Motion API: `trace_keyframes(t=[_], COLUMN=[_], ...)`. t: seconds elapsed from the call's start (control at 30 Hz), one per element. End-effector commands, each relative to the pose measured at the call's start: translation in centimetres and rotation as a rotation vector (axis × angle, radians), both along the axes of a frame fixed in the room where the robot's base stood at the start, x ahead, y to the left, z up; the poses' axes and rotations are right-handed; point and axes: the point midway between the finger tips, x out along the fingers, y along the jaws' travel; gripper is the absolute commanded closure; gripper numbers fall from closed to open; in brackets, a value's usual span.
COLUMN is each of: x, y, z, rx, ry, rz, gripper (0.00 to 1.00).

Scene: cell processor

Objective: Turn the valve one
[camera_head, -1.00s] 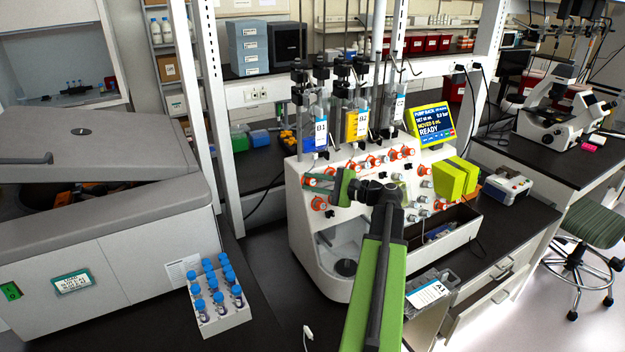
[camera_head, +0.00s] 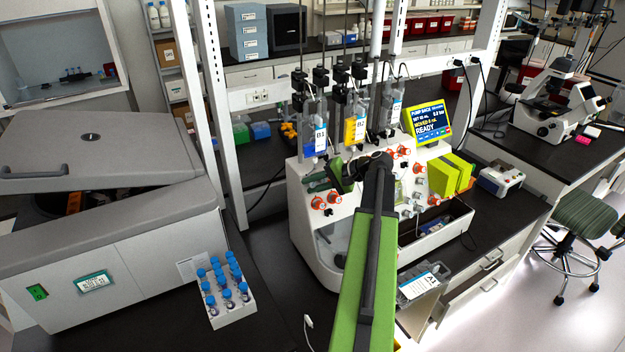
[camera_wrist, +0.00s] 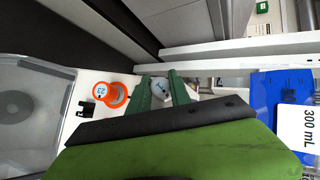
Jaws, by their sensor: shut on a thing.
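The white cell processor (camera_head: 305,245) stands on the bench with several orange-ringed valves on its sloped front panel. My gripper (camera_head: 318,181) is at the upper left of that panel. In the wrist view its green fingers (camera_wrist: 160,90) are shut on a small white valve knob (camera_wrist: 160,88) with a blue mark, which sits between them. An orange valve with a label (camera_wrist: 110,95) is just left of the fingers, apart from them. Other orange valves (camera_head: 318,202) show below the gripper in the head view. My arm hides part of the panel, and which valve is number one is not readable.
Hanging bags B1 (camera_head: 319,140) and B2 (camera_head: 355,130) are close above the gripper. A screen reading READY (camera_head: 428,122) and yellow-green blocks (camera_head: 450,176) are to the right. A rack of blue-capped tubes (camera_head: 232,312) and a large grey machine (camera_head: 150,250) are left.

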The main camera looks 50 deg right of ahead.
Motion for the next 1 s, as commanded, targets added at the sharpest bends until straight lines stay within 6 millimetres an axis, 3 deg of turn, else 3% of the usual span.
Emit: trace_keyframes(t=[0.63,0.67,0.8,1.0], x=[-0.04,-0.04,-0.02,0.01], y=[0.03,0.03,0.04,0.03], z=[-0.14,-0.14,-0.12,-0.07], rx=[-0.048,-0.048,-0.047,-0.047], ry=[0.019,0.019,0.018,0.016], rz=[0.021,0.021,0.021,0.02], gripper=[1.0,0.75,0.56,0.54])
